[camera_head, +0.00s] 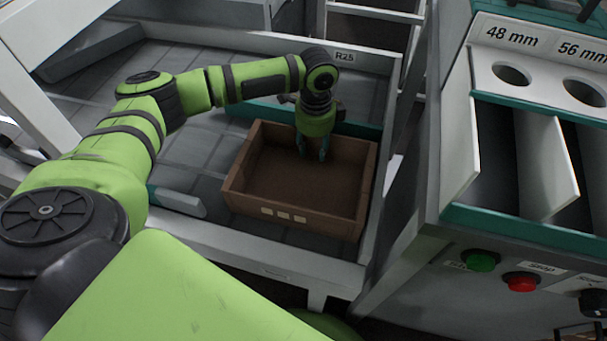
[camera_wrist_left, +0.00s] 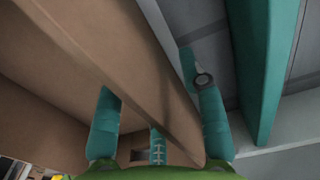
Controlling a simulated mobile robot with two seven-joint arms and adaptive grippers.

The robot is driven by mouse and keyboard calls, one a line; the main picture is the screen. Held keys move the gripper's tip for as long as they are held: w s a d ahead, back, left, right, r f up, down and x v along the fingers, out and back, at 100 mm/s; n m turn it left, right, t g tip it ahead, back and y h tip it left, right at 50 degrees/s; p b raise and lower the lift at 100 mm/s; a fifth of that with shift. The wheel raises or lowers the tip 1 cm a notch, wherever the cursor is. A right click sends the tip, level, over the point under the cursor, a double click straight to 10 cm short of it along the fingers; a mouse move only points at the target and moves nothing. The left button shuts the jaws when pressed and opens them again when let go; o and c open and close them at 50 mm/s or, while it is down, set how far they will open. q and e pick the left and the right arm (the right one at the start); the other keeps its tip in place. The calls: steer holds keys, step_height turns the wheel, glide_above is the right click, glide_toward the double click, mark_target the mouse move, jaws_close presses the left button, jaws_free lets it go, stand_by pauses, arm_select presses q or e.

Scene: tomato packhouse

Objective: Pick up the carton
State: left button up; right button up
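The carton (camera_head: 290,219) is an open brown box with small pale labels on its near side. It stands upright on the grey tray surface and looks empty inside. My left gripper (camera_head: 313,148) points down at its far wall, with fingertips showing against the inside of the carton. In the left wrist view the teal fingers (camera_wrist_left: 158,125) are spread apart, and the brown carton wall (camera_wrist_left: 125,55) runs between the outer ones. Whether any finger touches the wall is not clear. My right gripper is not in view.
A teal divider (camera_head: 258,108) lies just behind the carton. A grey machine with 48 mm and 56 mm holes (camera_head: 511,73) and green and red buttons (camera_head: 481,262) stands at the right. Tray surface left of the carton is mostly clear.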

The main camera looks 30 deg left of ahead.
arm_select(q)
jaws_close()
